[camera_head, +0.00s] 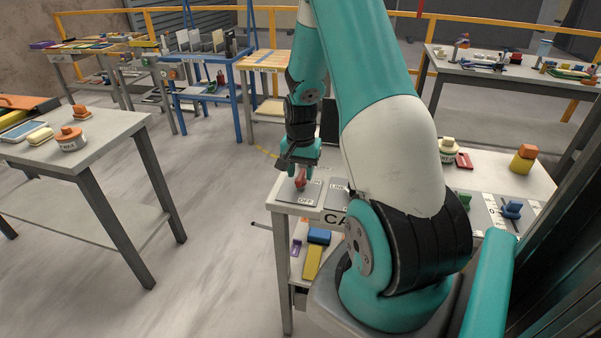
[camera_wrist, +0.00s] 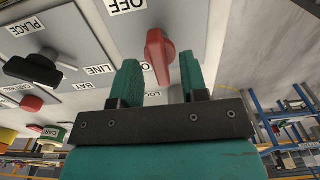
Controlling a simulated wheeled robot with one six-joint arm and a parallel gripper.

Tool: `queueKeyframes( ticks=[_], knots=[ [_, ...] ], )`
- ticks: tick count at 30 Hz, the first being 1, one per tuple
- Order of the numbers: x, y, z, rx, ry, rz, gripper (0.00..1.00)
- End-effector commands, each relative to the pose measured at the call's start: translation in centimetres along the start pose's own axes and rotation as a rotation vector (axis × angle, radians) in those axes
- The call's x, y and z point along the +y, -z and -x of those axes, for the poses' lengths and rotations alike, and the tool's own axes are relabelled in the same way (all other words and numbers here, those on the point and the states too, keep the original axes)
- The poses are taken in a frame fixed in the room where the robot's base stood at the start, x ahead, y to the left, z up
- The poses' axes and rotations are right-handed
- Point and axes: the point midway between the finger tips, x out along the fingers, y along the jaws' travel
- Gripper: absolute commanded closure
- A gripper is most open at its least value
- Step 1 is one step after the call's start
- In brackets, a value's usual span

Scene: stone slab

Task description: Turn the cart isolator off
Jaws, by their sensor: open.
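The red rotary handle (camera_head: 300,180) stands on a grey plate (camera_head: 285,192) at the cart's left end, with ON and OFF labels beside it. In the wrist view the red handle (camera_wrist: 158,52) lies lengthwise up the picture, and the OFF label (camera_wrist: 125,4) is above and left of it. Another label beside the handle is partly hidden. My gripper (camera_head: 301,168) is just above the handle, pointing down. In the wrist view my gripper (camera_wrist: 159,62) is open, with one finger on each side of the handle. I cannot tell whether either finger touches it.
A second plate with a black knob (camera_wrist: 34,69) and a LINE label is close beside the red handle, with a red knob (camera_wrist: 30,103) near it. Blue and yellow items (camera_head: 315,250) lie on the cart's lower shelf.

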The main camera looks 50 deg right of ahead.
Motion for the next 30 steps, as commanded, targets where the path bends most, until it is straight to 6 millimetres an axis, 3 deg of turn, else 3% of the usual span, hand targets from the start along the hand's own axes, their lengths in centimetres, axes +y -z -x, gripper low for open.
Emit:
queueKeyframes(
  ticks=[4, 13, 18, 30],
  knots=[
    [0.01, -0.01, -1.02, 0.000, 0.000, 0.000, 0.60],
    [0.01, 0.01, -1.20, 0.001, 0.001, 0.000, 0.60],
    [0.01, 0.01, -1.18, 0.001, 0.000, 0.000, 0.99],
    [0.01, 0.01, -1.16, 0.001, 0.000, 0.043, 1.00]
  ],
)
